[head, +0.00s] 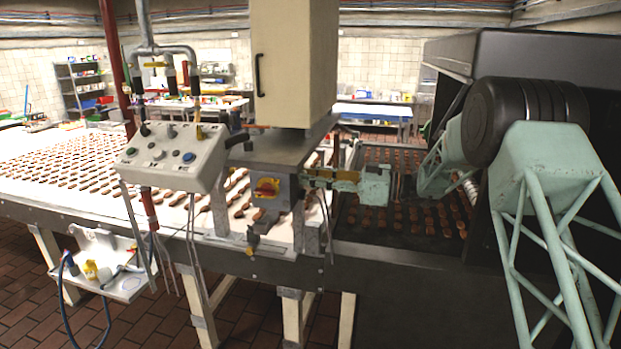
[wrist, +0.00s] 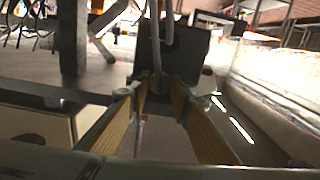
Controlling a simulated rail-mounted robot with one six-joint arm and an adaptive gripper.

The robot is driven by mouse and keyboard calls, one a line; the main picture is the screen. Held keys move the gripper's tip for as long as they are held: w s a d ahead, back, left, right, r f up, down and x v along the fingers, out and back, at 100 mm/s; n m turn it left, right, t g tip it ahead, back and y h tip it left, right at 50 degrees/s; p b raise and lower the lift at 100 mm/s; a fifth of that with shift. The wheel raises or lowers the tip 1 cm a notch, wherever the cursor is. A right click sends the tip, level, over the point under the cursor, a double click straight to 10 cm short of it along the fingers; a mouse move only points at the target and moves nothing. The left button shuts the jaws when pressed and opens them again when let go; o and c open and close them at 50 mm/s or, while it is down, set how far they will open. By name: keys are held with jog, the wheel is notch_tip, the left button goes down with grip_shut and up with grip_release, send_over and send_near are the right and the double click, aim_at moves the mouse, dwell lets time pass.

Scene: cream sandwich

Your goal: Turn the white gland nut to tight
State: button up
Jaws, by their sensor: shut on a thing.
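My gripper (head: 308,178) reaches in from the right, its fingers level and their tips at the right side of a grey switch box (head: 272,192) with a red and yellow rotary switch (head: 267,187). In the wrist view my gripper (wrist: 161,98) has its two yellowish fingers converging on a small thing at the dark box face (wrist: 185,50). It is shut on this thing, which sits where the gland nut would be. The nut's white surface is mostly hidden between the fingertips. A pale cable (wrist: 156,45) runs up from there.
A control panel (head: 172,155) with buttons stands left of the switch box. A conveyor (head: 70,165) full of biscuits lies behind, running into a dark tunnel (head: 470,60) at right.

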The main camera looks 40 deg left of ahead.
jog(key=shift+f+m+b, duration=0.15)
jog(key=shift+m+b, duration=0.55)
jog(key=shift+b, duration=0.55)
jog(key=shift+m+b, duration=2.7)
jog(key=shift+b, duration=0.3)
jog(key=shift+m, duration=0.3)
jog(key=o, duration=0.9)
jog(key=shift+r+n+p, duration=0.3)
jog(key=shift+n+p, duration=0.4)
jog(key=shift+n, duration=0.2)
jog(key=shift+n+p, duration=1.2)
jog(key=shift+p, duration=0.1)
